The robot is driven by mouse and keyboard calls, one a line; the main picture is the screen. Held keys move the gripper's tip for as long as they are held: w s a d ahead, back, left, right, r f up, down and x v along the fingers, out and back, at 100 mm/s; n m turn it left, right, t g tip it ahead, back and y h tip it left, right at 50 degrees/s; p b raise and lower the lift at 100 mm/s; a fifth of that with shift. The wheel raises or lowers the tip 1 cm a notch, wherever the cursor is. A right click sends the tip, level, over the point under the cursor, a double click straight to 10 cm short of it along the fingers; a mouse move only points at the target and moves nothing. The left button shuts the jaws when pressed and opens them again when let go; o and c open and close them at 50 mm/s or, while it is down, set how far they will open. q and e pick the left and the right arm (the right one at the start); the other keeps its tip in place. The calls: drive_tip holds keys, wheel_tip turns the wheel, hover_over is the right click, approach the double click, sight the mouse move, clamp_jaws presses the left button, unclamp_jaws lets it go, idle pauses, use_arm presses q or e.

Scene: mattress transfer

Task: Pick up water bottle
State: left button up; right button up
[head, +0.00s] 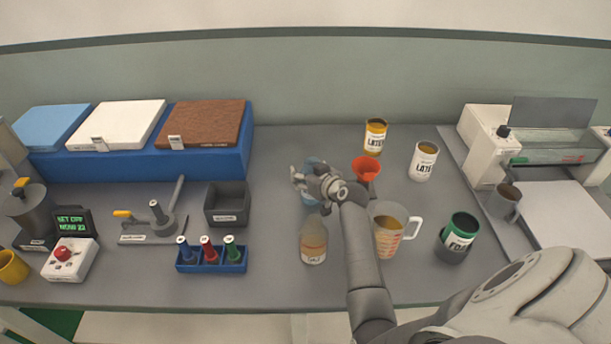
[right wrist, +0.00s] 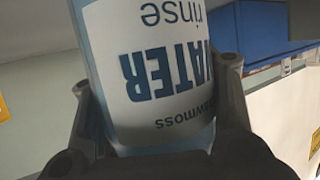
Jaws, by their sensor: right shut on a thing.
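The water bottle (right wrist: 155,70) fills the middle of the right wrist view, a pale blue bottle with a white label reading "WATER rinse". In the head view the bottle (head: 309,168) shows only as a bit of blue behind my right gripper (head: 303,182). My right gripper also shows in the right wrist view (right wrist: 160,120), with its fingers on both sides of the bottle, shut on it. Most of the bottle is hidden in the head view, and I cannot tell whether its base touches the table. My left gripper is not in view.
A dark open box (head: 228,205) stands to the left. Free table lies between box and bottles.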

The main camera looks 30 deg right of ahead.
sight(306, 159)
wheel_tip(306, 159, up, 2)
drive_tip(key=shift+r, duration=0.15)
drive_tip(key=s+r, duration=0.1)
drive_tip(key=r, duration=0.1)
drive_tip(key=s+r, duration=0.1)
drive_tip(key=s, duration=0.1)
drive_tip(key=s+a+r+b, duration=0.1)
drive_tip(key=r, duration=0.1)
drive_tip(key=shift+s+r, duration=0.3)
drive_tip(key=shift+s, duration=0.05)
drive_tip(key=a+b+v, duration=0.1)
drive_tip(key=v, duration=0.8)
drive_tip(key=shift+s+a+r, duration=0.2)
drive_tip(key=shift+s+r, duration=0.1)
drive_tip(key=shift+s, duration=0.2)
